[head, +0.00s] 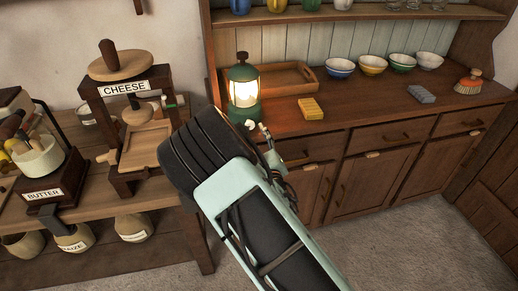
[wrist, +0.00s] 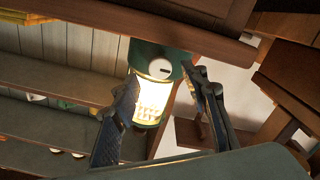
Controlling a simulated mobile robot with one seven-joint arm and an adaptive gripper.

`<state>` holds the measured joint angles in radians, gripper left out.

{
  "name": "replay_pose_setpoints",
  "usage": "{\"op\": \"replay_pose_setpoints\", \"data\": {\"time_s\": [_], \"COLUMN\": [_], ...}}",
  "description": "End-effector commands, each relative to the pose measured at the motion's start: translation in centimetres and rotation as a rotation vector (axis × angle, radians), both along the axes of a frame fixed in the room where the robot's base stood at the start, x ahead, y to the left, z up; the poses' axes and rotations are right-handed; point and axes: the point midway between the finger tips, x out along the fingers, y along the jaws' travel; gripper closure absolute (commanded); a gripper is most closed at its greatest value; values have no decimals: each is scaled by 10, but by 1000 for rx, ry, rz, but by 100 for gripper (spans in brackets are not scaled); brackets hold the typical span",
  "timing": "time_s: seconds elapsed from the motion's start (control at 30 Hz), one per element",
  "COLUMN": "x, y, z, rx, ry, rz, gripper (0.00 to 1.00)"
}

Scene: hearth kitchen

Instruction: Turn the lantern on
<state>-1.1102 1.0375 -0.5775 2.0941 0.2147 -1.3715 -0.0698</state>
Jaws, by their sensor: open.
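The green lantern (head: 243,112) stands upright on the left end of the wooden sideboard, and its glass glows bright warm white. In the wrist view the lantern (wrist: 148,52) appears upside down, with the lit glass below the green base. A small round dial (wrist: 160,69) with a dark mark is on the base. My gripper (wrist: 160,70) is open and empty, its two dark fingers on either side of the dial in the picture. I cannot tell whether a fingertip touches the lantern. In the head view my arm hides most of the gripper.
On the sideboard (head: 350,113), a wooden tray (head: 290,75) sits behind the lantern, a yellow block (head: 310,108) to its right, then several bowls, a grey block (head: 421,94) and a brush (head: 469,83). A cheese press (head: 125,85) stands on the left table.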

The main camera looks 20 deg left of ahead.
Motion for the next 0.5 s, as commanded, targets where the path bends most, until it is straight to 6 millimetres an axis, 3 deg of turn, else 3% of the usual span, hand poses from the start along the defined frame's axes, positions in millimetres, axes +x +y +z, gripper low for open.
{"op": "replay_pose_setpoints", "data": {"time_s": [0.2, 0.5], "x": [-37, -62], "y": [-23, -38], "z": [-1, 0], "rx": [-1, 0], "ry": [3, 0], "rz": [-1, -1], "gripper": [59, 59]}}
